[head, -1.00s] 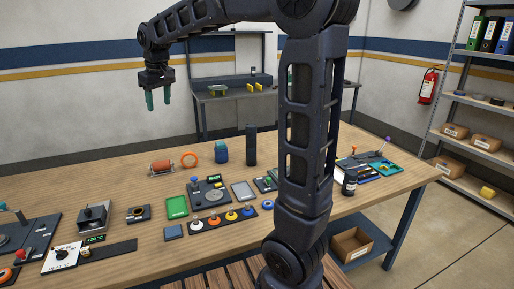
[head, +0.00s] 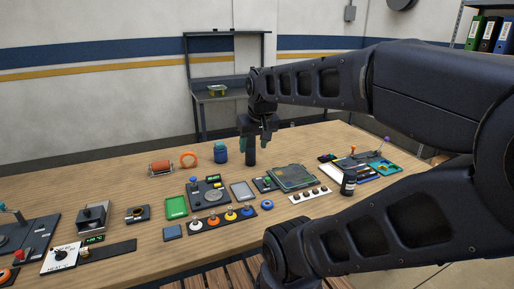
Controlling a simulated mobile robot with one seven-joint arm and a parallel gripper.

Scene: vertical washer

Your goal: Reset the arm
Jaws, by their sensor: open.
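My gripper (head: 255,136) hangs from my outstretched arm, fingers down, above the back middle of the wooden workbench (head: 125,168). Its teal fingers are apart and I see nothing held between them. A dark upright cylinder (head: 251,156) shows behind or just below the fingers; I cannot tell how far apart they are. A blue container (head: 220,152) stands just left of the gripper.
A strip with coloured rings and knobs (head: 221,219), a green tray (head: 176,207), a clear-topped box (head: 291,177) and a black bottle (head: 348,183) crowd the bench. A metal back table (head: 215,97) stands by the wall. The bench's back left is clear.

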